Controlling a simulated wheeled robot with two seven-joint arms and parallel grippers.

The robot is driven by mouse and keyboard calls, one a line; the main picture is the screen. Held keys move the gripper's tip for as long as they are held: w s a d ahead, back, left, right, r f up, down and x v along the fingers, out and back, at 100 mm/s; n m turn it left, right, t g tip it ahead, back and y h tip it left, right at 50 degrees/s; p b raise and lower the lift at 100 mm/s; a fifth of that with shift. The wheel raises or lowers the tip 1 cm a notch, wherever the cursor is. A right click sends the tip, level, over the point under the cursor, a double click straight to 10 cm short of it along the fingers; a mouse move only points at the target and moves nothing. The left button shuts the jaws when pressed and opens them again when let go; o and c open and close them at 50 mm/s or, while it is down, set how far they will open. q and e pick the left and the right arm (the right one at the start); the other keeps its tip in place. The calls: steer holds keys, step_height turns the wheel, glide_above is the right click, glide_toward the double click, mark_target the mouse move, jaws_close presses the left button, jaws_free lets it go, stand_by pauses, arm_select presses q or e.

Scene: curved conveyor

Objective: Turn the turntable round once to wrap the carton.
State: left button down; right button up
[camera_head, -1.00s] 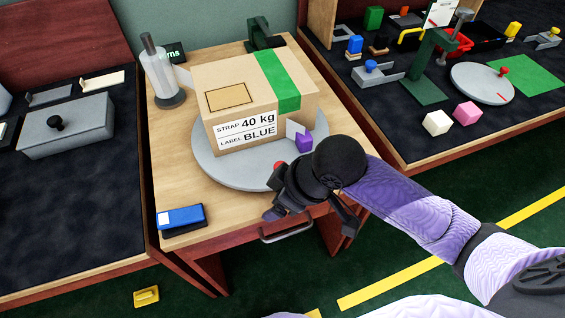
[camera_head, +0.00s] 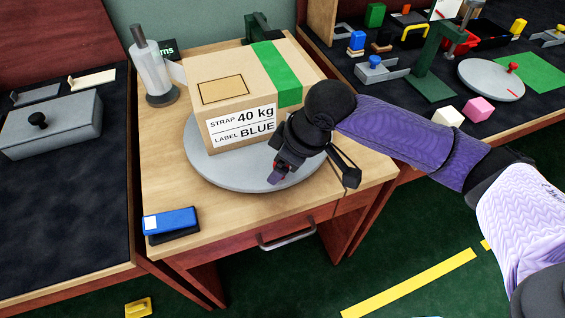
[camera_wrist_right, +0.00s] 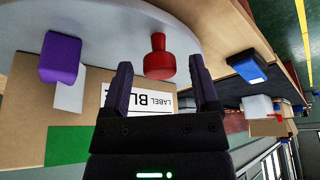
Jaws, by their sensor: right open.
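The grey round turntable (camera_head: 222,176) lies on the wooden bench and carries the brown carton (camera_head: 235,85), which has a green strip and a white label reading "STRAP 40 kg, LABEL BLUE". My right gripper (camera_head: 315,172) is open at the turntable's near right edge. In the right wrist view the red knob (camera_wrist_right: 158,62) stands on the turntable between the open fingertips (camera_wrist_right: 163,74), apart from both. A purple block (camera_wrist_right: 60,58) sits beside a white flap by the carton. My arm hides them in the head view. My left gripper is not in view.
A film roll post (camera_head: 155,75) stands at the bench's back left, and a blue box (camera_head: 171,222) lies at its front left corner. A drawer handle (camera_head: 286,235) sticks out in front. The right-hand table holds a smaller turntable (camera_head: 490,82) and blocks.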

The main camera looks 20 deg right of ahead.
steer(key=shift+c, duration=0.3)
jaws_close()
stand_by(1.1)
